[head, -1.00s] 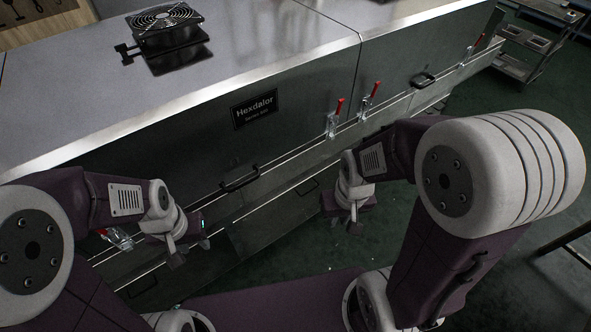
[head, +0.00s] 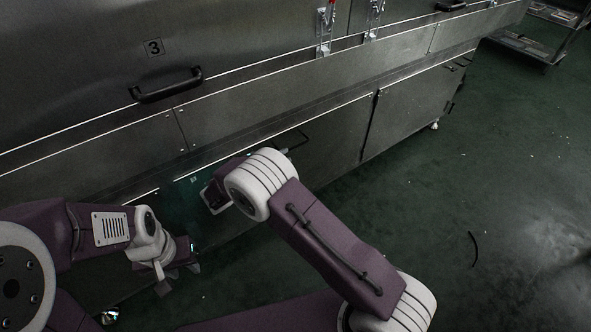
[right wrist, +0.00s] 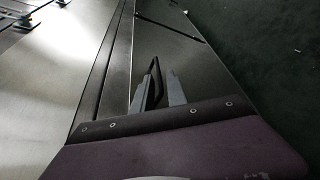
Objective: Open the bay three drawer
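The machine's upper panel carries a "3" label (head: 154,47) above a black bar handle (head: 166,86). Below, the bay three drawer front (head: 335,138) is a dark metal panel with a thin black handle (head: 297,138). My right gripper (right wrist: 158,76) is at that handle; the handle (right wrist: 155,72) shows between its two separated fingers in the right wrist view. The fingers look open, with no clear grip on the bar. In the head view my right wrist hides most of this gripper. My left gripper (head: 179,279) is open and empty, low at left, apart from the machine. The drawer looks closed.
Another lower panel (head: 415,95) continues to the right. Dark green floor (head: 480,200) is open at right, with a cart (head: 545,40) at the far right back and a black strip (head: 473,248) lying there.

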